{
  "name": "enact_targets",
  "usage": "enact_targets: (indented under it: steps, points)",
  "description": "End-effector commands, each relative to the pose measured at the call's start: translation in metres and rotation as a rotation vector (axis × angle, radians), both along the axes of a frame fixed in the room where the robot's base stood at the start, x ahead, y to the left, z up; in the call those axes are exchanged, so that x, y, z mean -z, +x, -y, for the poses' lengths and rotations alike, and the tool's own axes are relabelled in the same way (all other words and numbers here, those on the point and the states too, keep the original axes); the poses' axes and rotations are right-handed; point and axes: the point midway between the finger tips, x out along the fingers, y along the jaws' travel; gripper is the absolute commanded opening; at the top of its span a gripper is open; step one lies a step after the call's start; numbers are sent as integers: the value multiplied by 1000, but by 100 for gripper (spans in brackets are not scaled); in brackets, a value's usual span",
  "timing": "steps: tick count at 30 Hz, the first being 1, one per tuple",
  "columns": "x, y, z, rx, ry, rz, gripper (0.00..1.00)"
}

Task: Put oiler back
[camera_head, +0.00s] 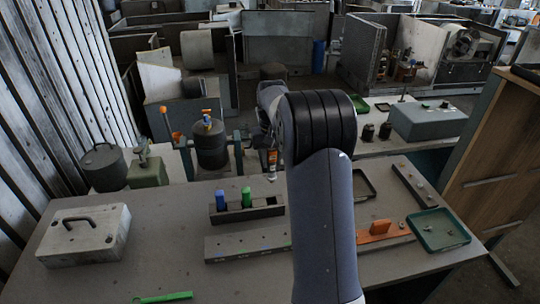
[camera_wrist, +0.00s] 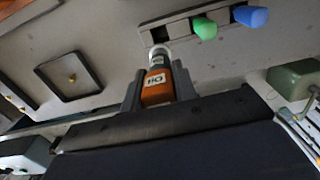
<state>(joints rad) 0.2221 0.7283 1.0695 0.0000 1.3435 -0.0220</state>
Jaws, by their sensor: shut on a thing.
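The oiler (camera_wrist: 157,88) is an orange bottle with a dark upper band, a pale end and an "OIL" label. My gripper (camera_wrist: 158,84) is shut on it, with one finger on each side. In the head view the oiler (camera_head: 272,160) hangs roughly upright above the bench, apart from the dark rack (camera_head: 232,216). The rack holds a blue item (camera_head: 220,199) and a green item (camera_head: 246,197) in its left part. An empty opening shows in the rack (camera_wrist: 180,30) in the wrist view, just beyond the oiler's pale end. My arm hides part of the bench.
A long grey bar (camera_head: 245,246) lies in front of the rack. An orange part (camera_head: 376,231) and a green tray (camera_head: 438,229) are to the right. A grey case (camera_head: 84,235) sits at left, and a bright green tool (camera_head: 163,297) lies at the front edge.

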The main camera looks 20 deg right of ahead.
Motion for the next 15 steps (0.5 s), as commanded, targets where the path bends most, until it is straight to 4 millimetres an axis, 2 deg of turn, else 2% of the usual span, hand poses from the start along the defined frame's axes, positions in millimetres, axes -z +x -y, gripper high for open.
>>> enact_targets:
  steps: [15]
  points:
    - [60,0,0,0,0,-1,0]
